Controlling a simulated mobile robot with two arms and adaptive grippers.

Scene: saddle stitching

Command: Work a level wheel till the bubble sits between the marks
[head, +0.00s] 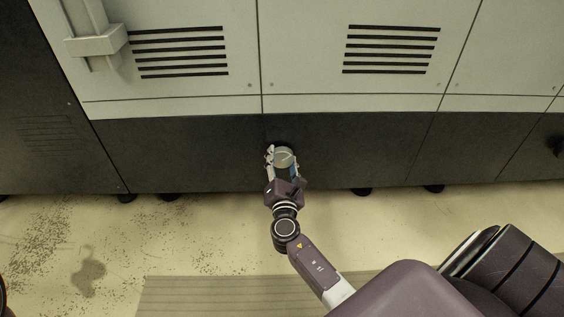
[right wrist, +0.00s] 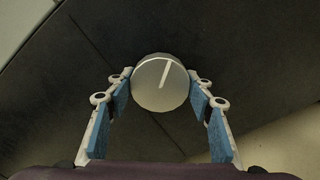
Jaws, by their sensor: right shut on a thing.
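The level wheel (head: 284,156) is a round grey knob low on the dark lower panel of the machine. In the right wrist view the wheel (right wrist: 153,92) shows its pale face with a white line, tilted a little right of upright. My right gripper (head: 283,165) is at the wheel, with one finger on each side, and is shut on it. The right gripper's blue-padded fingers (right wrist: 161,88) flank the wheel in the wrist view. My left gripper is not in view. No bubble or marks of a level can be made out.
The grey machine front (head: 290,55) with slotted vents rises above the dark panel (head: 380,150). Short dark feet (head: 361,191) stand under it. A dark knob (head: 558,148) is at the far right. The floor has dark specks and a stain (head: 88,275), and a ribbed mat (head: 210,295).

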